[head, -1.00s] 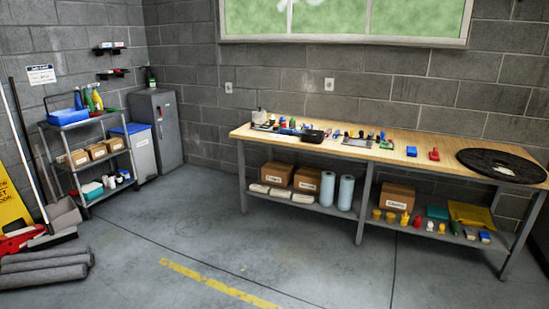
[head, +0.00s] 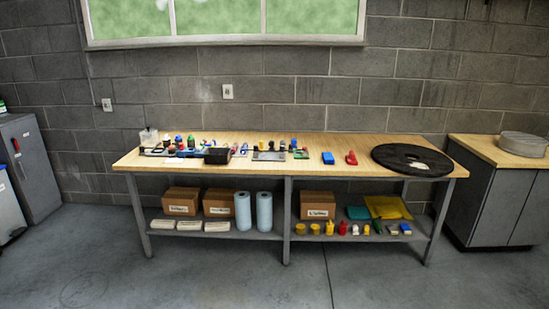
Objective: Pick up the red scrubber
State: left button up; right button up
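A small red object with a raised top (head: 351,158), which looks like the red scrubber, stands on the wooden workbench top (head: 290,180), right of the middle. Neither of my grippers shows in the head view. The bench is some way off across the floor.
Bottles and small tools crowd the bench's left half, with a black tray (head: 218,156). The lower shelf holds boxes, blue rolls (head: 264,210) and small items. A grey cabinet (head: 490,200) stands at right, another (head: 30,165) at left. The floor in front (head: 220,280) is clear.

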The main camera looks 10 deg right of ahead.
aim_at(351, 159)
jog(key=i+l+z, duration=0.25)
jog(key=i+z, duration=0.2)
jog(key=i, duration=0.2)
jog(key=i+z, duration=0.45)
jog(key=i, duration=0.2)
jog(key=i+j+z, duration=0.3)
jog(key=i+z, duration=0.2)
jog(key=i, duration=0.15)
jog(key=i+l+u, duration=0.1)
jog(key=i, duration=0.4)
jog(key=i+l+u, duration=0.15)
jog(key=i, duration=0.35)
jog(key=i+l+u, duration=0.1)
jog(key=i, duration=0.35)
jog(key=l, duration=0.1)
